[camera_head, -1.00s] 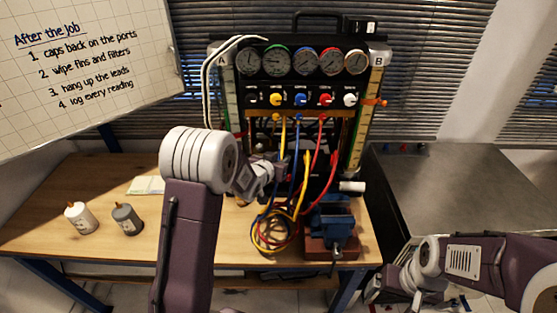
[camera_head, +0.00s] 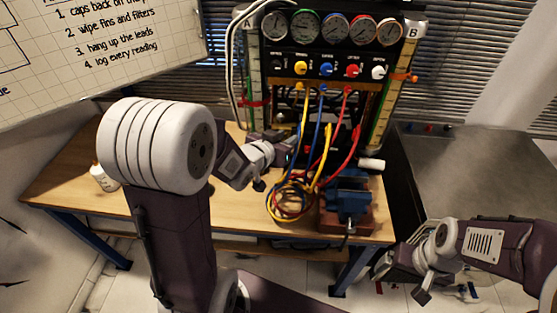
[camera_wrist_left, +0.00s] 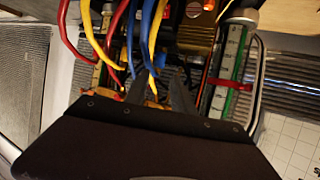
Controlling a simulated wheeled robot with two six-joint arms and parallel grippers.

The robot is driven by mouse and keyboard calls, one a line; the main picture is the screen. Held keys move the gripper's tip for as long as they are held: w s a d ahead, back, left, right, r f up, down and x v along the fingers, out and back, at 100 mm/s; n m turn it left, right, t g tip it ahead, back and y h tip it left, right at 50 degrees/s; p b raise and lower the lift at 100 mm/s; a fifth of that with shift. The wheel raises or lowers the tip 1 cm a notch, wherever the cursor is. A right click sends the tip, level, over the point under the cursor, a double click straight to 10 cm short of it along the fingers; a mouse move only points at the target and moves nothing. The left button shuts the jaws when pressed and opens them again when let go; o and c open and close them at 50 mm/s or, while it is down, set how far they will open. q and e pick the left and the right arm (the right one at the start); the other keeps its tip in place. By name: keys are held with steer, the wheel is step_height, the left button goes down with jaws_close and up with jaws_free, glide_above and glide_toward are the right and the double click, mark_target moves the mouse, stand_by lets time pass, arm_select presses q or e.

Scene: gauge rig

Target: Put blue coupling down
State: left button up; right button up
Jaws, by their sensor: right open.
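My left gripper (camera_head: 284,146) is in front of the lower part of the gauge rig, beside the hanging hoses. In the left wrist view its two dark fingers (camera_wrist_left: 160,92) point at the rig, with blue and yellow hoses seen between and behind them. Whether they grip anything is unclear. The blue hose (camera_head: 318,135) hangs from the rig's port row down to the hose coil; it also shows in the left wrist view (camera_wrist_left: 150,22). I cannot make out a blue coupling at its end. My right gripper (camera_head: 388,266) is open, low in front of the grey bench.
The gauge rig (camera_head: 283,86) stands at the back of the wooden table (camera_head: 70,183). A blue vise (camera_head: 348,195) sits at its right, near a white cylinder (camera_head: 371,164). Coiled hoses (camera_head: 290,203) lie in front. A white bottle (camera_head: 103,178) is at left. The grey bench (camera_head: 470,170) is mostly clear.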

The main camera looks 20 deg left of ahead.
arm_select(q)
steer(key=s+d+f+g, duration=0.1)
steer(key=s+f+g, duration=0.5)
steer(key=s, duration=0.4)
steer(key=s+d+f+n+g+y, duration=0.1)
steer(key=s+f+g, duration=0.5)
steer(key=s, duration=0.5)
steer(key=shift+d+f, duration=0.25)
steer(key=shift+f, duration=0.1)
steer(key=shift+s+a+n, duration=0.1)
steer(key=shift+n, duration=0.2)
